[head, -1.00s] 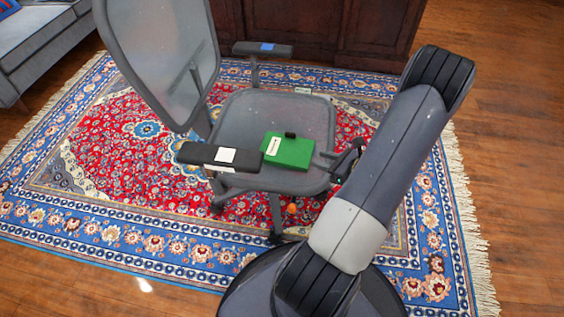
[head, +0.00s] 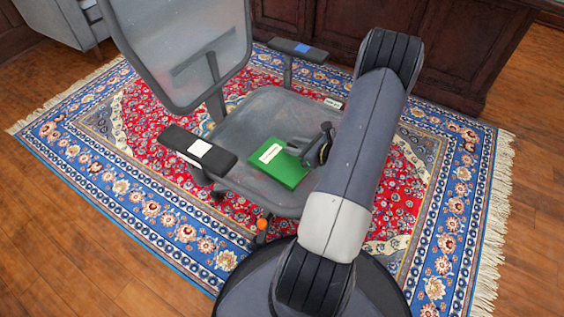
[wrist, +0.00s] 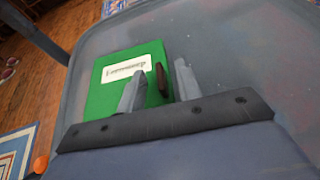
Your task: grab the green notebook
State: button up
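The green notebook (head: 272,172) lies flat on the seat of the grey office chair, with a white label on its cover. It also shows in the wrist view (wrist: 105,98). My gripper (head: 298,150) is at the notebook's right side in the head view, low over the seat. In the wrist view my gripper's two fingers (wrist: 160,85) are spread apart, with the notebook's right edge area between them. A small dark brown item (wrist: 161,80) shows between the fingers, at the notebook's edge. Whether the fingers touch the notebook cannot be told.
The chair's near armrest (head: 178,140) bears a white item, and the far armrest (head: 287,46) a blue one. A white tag (head: 333,103) lies at the seat's far edge. An orange ball (head: 262,223) is below the seat. A dark wooden cabinet (head: 380,45) stands behind.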

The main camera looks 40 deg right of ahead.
grip_shut()
dwell(0.5)
